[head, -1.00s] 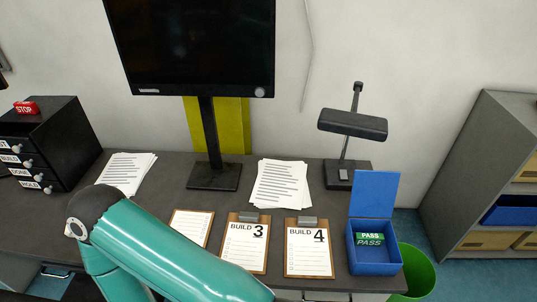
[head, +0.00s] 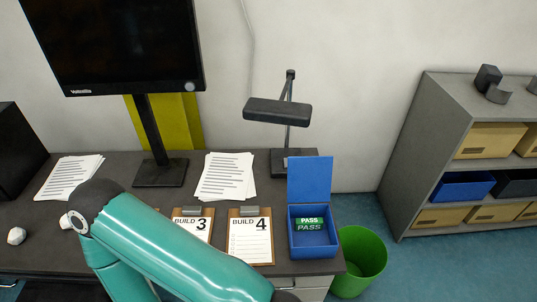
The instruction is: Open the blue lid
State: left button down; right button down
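The blue lid (head: 310,180) stands upright at the back edge of the blue box (head: 315,248), so the box is open. The box sits at the right front corner of the dark desk. A green and white card marked PASS (head: 309,224) shows inside the box. A teal arm link of mine crosses the lower left and middle of the head view, in front of the desk. Neither of my grippers is in view. Nothing of mine is seen touching the lid or the box.
Clipboards BUILD 3 (head: 196,226) and BUILD 4 (head: 250,238) lie left of the box. A desk lamp (head: 279,112) stands behind them, a monitor (head: 115,45) further left. A green bin (head: 361,262) is on the floor at right, and a grey shelf (head: 412,158) stands beyond it.

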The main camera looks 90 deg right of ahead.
aim_at(310, 178)
jog(key=z, duration=0.1)
jog(key=k, duration=2.3)
jog(key=z, duration=1.15)
jog(key=i, duration=0.8)
